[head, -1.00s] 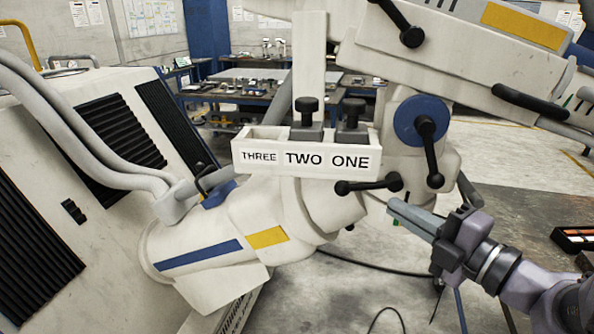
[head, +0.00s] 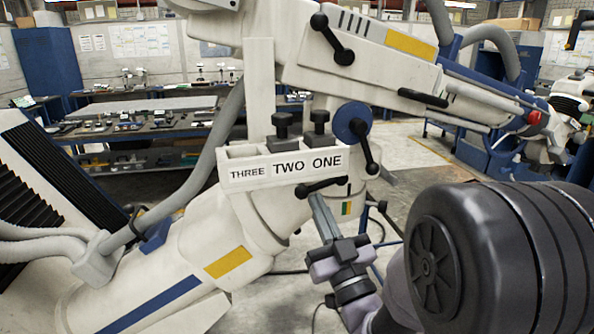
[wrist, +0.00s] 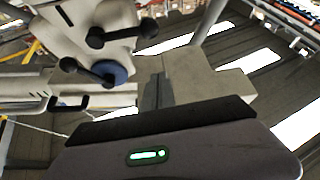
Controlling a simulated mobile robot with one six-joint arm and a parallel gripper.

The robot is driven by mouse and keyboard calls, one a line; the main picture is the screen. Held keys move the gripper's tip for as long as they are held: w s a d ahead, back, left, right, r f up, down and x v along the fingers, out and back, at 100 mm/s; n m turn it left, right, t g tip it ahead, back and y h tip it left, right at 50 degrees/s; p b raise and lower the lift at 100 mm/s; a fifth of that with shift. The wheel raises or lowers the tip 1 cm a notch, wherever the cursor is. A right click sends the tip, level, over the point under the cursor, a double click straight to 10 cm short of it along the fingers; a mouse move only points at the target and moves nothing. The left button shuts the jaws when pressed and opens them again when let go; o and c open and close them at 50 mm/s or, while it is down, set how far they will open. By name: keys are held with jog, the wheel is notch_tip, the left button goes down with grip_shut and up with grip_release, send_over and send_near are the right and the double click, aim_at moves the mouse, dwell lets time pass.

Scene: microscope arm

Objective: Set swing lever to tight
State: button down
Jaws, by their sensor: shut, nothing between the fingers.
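A black lever (head: 321,187) with a ball at its left end lies nearly level on the white arm, just under the word ONE. A small green and yellow mark (head: 347,208) is beside it. A second black lever (head: 371,153) hangs from a blue disc (head: 353,119), and a third (head: 331,38) is on the upper arm. No label shows which one is the swing lever. My gripper (head: 315,199) is shut and empty, its tips just below the level lever; contact cannot be told. The wrist view shows the blue disc (wrist: 118,72) and black levers (wrist: 88,70) at upper left.
The white box (head: 283,166) marked THREE, TWO, ONE, with two black knobs on top, sits just above the level lever. The upper white arm (head: 360,62) spans overhead. Cables hang below my gripper. A workbench (head: 140,128) stands behind.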

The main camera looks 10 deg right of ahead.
aim_at(306, 192)
jog(key=w, duration=0.5)
jog(key=w+p, duration=0.1)
jog(key=w, duration=0.1)
jog(key=shift+w+a+r, duration=0.2)
jog(key=shift+a, duration=0.2)
jog(key=shift+w+f+b, duration=0.1)
jog(key=shift+f+b, duration=0.35)
jog(key=shift+b, duration=0.1)
jog(key=shift+r, duration=0.1)
